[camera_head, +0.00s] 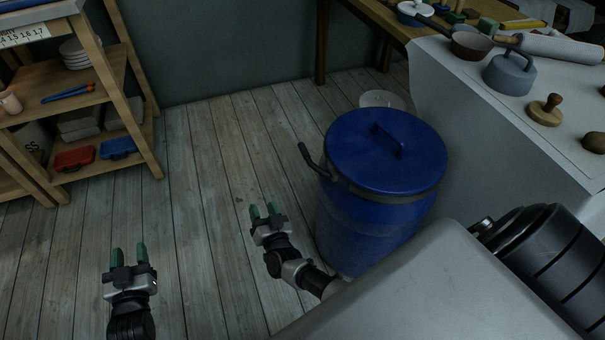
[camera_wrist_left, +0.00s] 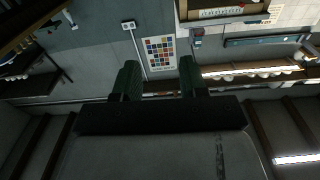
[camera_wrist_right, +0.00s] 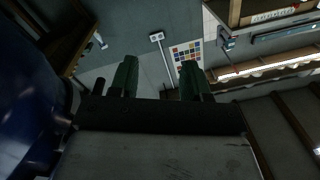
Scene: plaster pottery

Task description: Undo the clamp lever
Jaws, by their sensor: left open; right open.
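The clamp lever (camera_head: 311,158) is a dark handle that sticks out from the left side of a blue lidded drum (camera_head: 350,225), at the dark band below the lid (camera_head: 375,145). My right gripper (camera_head: 262,211) is open and empty, left of the drum and lower in the picture than the lever, apart from it. In the right wrist view, the blue drum (camera_wrist_right: 30,100) fills the left edge, and a dark knob-like end (camera_wrist_right: 98,86), probably the lever, shows beside the left finger. My left gripper (camera_head: 128,252) is open and empty, further left over the floor.
A wooden shelf (camera_head: 130,80) with dishes and boxes stands at the left. A covered table (camera_head: 520,130) with a grey lidded pot and tools is right of the drum. A clear bowl (camera_head: 382,99) sits behind the drum. The plank floor (camera_head: 210,160) between shelf and drum is free.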

